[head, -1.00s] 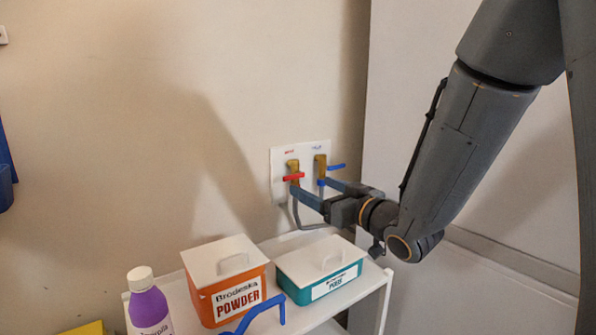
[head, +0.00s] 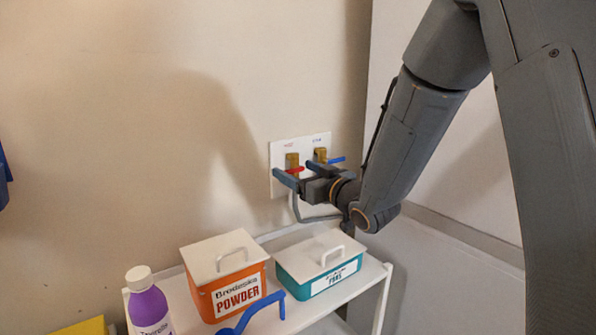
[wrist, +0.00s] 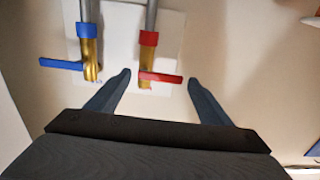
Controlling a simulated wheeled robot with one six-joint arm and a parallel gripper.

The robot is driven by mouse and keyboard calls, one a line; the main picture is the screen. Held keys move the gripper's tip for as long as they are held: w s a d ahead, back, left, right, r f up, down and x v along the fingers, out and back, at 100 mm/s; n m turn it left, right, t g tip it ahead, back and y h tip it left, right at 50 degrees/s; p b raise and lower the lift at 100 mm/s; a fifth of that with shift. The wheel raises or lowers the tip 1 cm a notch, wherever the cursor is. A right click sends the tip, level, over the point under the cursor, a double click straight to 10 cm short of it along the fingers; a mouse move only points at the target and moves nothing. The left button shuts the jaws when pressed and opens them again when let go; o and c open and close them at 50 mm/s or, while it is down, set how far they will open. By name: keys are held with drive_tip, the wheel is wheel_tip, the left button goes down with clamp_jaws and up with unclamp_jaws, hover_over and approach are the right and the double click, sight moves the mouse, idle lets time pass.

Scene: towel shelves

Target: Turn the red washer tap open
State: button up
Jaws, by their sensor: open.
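The red washer tap has a brass body and a flat red lever (head: 296,169) on the white wall plate (head: 281,152). In the wrist view the red lever (wrist: 160,77) lies sideways across the picture, between my two fingertips. My gripper (head: 296,172) is open and empty at the tap, with one finger on each side of the lever; I cannot tell whether either finger touches it. My gripper also shows in the wrist view (wrist: 158,78).
A second tap with a blue lever (wrist: 62,64) sits right beside the red one. Below stands a white cart (head: 374,279) with an orange powder box (head: 240,292), a teal box (head: 325,279) and a purple bottle (head: 149,307). A grey hose hangs under the taps.

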drive_tip(key=c, duration=1)
drive_tip(key=shift+f+n+b, duration=0.1)
drive_tip(key=shift+n+b, duration=0.2)
drive_tip(key=shift+b, duration=0.05)
drive_tip(key=n+b, duration=0.2)
drive_tip(key=f+n+b, duration=0.1)
drive_tip(key=n+b, duration=0.1)
drive_tip(key=shift+f+b, duration=0.15)
drive_tip(key=shift+b, duration=0.25)
drive_tip(key=n+b, duration=0.4)
drive_tip(key=b, duration=0.1)
drive_tip(key=d+f+n+b, duration=0.1)
drive_tip(key=n+b, duration=0.3)
drive_tip(key=n, duration=0.1)
drive_tip(key=w+f+n+b, duration=0.1)
drive_tip(key=n+b, duration=0.3)
drive_tip(key=b, duration=0.1)
drive_tip(key=shift+d+b, duration=0.3)
drive_tip(key=shift+b, duration=0.05)
drive_tip(key=shift+n, duration=0.3)
